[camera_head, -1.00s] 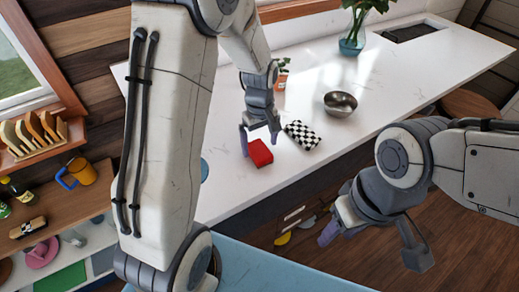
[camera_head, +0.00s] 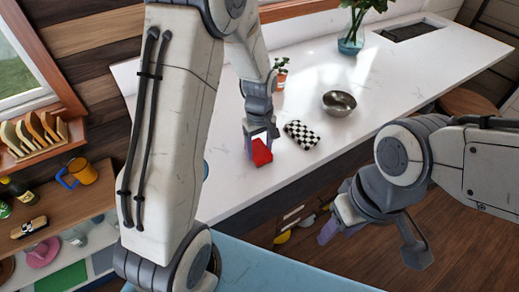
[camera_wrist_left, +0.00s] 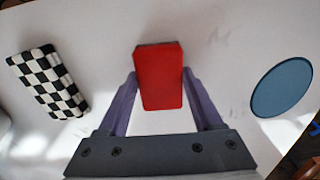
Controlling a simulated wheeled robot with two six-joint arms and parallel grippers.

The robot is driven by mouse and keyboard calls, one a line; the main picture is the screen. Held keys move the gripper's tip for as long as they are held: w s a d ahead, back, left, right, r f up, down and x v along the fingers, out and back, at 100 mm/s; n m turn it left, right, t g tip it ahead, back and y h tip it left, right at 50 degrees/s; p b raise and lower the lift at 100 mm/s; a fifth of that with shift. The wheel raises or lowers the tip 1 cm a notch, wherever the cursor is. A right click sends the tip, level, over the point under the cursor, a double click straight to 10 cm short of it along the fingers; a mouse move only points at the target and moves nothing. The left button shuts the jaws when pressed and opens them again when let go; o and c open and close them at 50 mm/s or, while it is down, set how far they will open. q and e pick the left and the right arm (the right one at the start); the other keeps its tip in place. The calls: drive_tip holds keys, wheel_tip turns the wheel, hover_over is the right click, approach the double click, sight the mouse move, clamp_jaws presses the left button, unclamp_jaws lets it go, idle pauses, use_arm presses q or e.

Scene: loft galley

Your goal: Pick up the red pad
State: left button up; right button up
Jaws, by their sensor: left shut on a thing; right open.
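The red pad (camera_head: 262,152) is a small red block at the white counter, towards its front edge. It also shows in the left wrist view (camera_wrist_left: 159,78), lying between the two purple fingers. My left gripper (camera_head: 260,143) is shut on the pad, with a finger at each side; it also shows in the left wrist view (camera_wrist_left: 160,98). I cannot tell whether the pad touches the counter. My right gripper (camera_head: 372,236) is open and empty, in front of the counter and away from the pad.
A black-and-white checkered pad (camera_head: 301,135) lies just right of the red pad. A metal bowl (camera_head: 339,104), a potted plant (camera_head: 280,76) and a glass vase (camera_head: 351,44) stand further back on the counter (camera_head: 400,80). A blue round thing (camera_wrist_left: 282,87) lies at the other side.

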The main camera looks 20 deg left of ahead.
sight(261, 151)
use_arm(q)
drive_tip(key=r, duration=0.1)
drive_tip(key=r+b, duration=0.1)
drive_tip(key=r, duration=0.2)
drive_tip(key=shift+s+d+r+b, duration=0.1)
drive_tip(key=shift+s+d+b, duration=0.2)
drive_tip(key=shift+b, duration=0.1)
drive_tip(key=s+d+r+b, duration=0.2)
drive_tip(key=s+d+r, duration=0.4)
drive_tip(key=s+d, duration=0.1)
drive_tip(key=shift+s+d+r, duration=0.15)
drive_tip(key=shift+s+r, duration=0.15)
drive_tip(key=shift+s, duration=0.2)
